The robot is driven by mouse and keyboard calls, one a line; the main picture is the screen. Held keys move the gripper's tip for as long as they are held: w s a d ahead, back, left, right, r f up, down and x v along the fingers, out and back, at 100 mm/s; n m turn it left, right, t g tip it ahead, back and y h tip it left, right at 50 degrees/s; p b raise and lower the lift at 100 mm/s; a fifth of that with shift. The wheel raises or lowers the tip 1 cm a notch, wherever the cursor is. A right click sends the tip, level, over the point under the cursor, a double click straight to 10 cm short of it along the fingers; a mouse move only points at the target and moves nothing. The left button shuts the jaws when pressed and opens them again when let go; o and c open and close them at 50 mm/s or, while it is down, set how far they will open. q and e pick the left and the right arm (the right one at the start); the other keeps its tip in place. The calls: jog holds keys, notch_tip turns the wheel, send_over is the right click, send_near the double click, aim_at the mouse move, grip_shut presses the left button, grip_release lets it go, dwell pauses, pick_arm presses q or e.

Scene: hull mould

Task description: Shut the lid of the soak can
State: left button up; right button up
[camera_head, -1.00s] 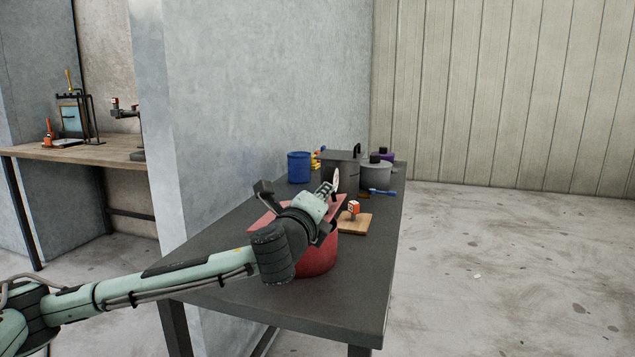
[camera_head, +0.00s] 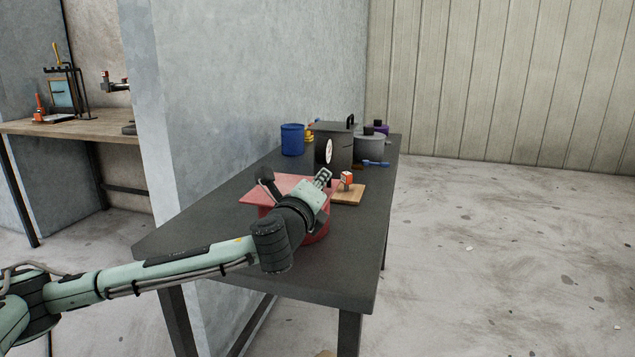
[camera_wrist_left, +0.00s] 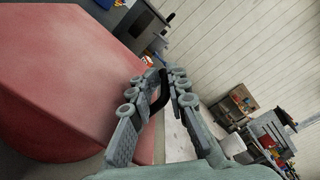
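The soak can (camera_head: 318,238) is a red pot near the front of the dark table. Its flat red lid (camera_head: 285,184) slants above the body; its far side is partly behind my left gripper, so I cannot tell how far it stands open. In the left wrist view the red lid (camera_wrist_left: 70,75) fills the left side. My left gripper (camera_head: 323,177) is at the lid's right side. In the wrist view its fingers (camera_wrist_left: 158,82) stand apart, with a curved black handle (camera_wrist_left: 161,93) between the tips; I see no firm hold. My right gripper is out of view.
Behind the can are a wooden board (camera_head: 349,195) with an orange-and-white item (camera_head: 346,180), a grey box with a dial (camera_head: 333,147), a grey pot (camera_head: 370,150), a blue brush (camera_head: 376,163) and a blue can (camera_head: 292,139). A concrete wall (camera_head: 225,90) borders the table's left.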

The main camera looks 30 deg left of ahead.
pick_arm(q)
jog(key=o, duration=0.3)
jog(key=shift+d+f+h, duration=0.25)
jog(key=shift+d+h, duration=0.05)
jog(key=shift+d, duration=0.45)
jog(key=shift+s+f, duration=0.1)
jog(key=shift+f, duration=0.05)
jog(key=shift+s, duration=0.25)
jog(key=a+v, duration=0.1)
jog(key=v, duration=0.5)
jog(key=shift+s+d+r, duration=0.3)
jog(key=shift+s+r, duration=0.05)
jog(key=shift+r, duration=0.05)
